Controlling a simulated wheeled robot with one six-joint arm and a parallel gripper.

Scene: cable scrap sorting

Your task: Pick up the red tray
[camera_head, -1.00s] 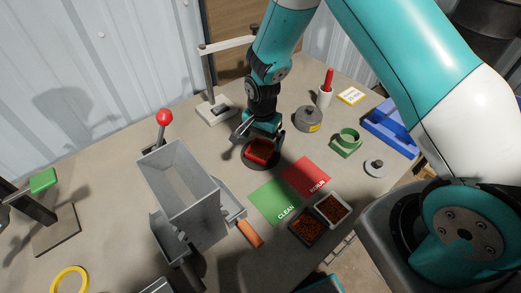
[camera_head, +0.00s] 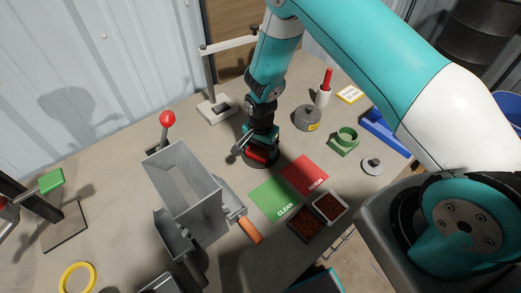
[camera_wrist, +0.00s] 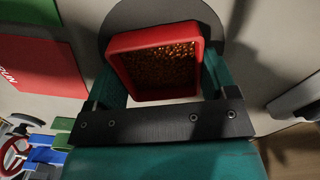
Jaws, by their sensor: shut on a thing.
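The red tray (camera_wrist: 118,58) holds many small copper-coloured granules and sits over a dark round base in the wrist view. My gripper (camera_wrist: 158,75) has its two teal fingers on the tray's left and right sides, shut on it. In the head view the red tray (camera_head: 258,155) is partly hidden by my gripper (camera_head: 262,145), which is low over the dark round base (camera_head: 247,161). I cannot tell whether the tray is clear of the base.
A grey hopper machine (camera_head: 185,190) stands left. A grey stand (camera_head: 217,108) is behind.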

